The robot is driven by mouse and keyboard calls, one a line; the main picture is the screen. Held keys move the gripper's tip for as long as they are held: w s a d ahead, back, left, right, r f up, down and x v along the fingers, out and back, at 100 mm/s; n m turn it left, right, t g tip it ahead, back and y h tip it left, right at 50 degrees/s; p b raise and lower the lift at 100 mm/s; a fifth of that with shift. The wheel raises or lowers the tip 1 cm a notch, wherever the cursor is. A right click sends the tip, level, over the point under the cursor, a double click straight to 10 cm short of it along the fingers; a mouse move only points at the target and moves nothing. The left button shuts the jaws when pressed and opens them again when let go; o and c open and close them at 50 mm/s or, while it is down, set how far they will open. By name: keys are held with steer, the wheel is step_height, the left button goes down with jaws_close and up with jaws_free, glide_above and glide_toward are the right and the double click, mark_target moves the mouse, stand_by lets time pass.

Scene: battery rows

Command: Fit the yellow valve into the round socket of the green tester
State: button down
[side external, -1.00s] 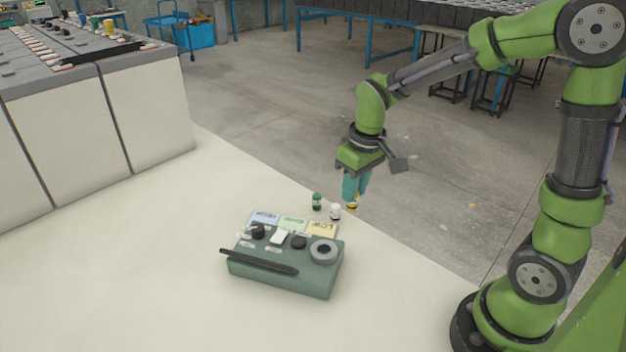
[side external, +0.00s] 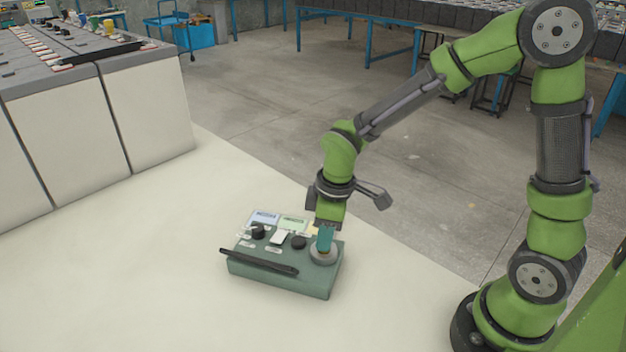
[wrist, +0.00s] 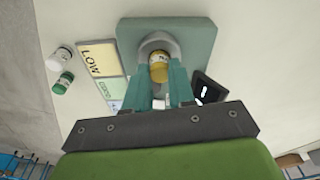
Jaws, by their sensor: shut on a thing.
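The green tester (side external: 300,283) lies on the pale table; it also shows in the wrist view (wrist: 197,35). Its round grey socket (side external: 322,257) is at its right end, and the socket ring shows in the wrist view (wrist: 148,44). My gripper (side external: 325,248) points down at the socket. In the wrist view my gripper (wrist: 160,78) is shut on the yellow valve (wrist: 159,67), which lines up with the ring. I cannot tell how far the valve sits inside the socket. The valve is hidden in the side view.
A white bottle (wrist: 58,60) and a green bottle (wrist: 62,83) stand beside the tester. LOW (wrist: 99,57) and other label cards lie along the tester's edge. Black knobs (side external: 298,242) and a dark bar (side external: 259,262) are on the tester.

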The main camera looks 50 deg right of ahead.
steer(key=shift+f, duration=0.2)
steer(key=c, duration=1)
jaws_free()
steer(key=shift+o, duration=0.2)
step_height(320, 180, up, 11)
steer(key=s, duration=0.1)
steer(key=s+d+r+m+t+y, duration=0.1)
steer(key=s+d+r+m+t, duration=0.4)
steer(key=s+m, duration=0.5)
steer(key=shift+r+m+t, duration=0.4)
steer(key=shift+m+t, duration=0.1)
steer(key=shift+m, duration=0.2)
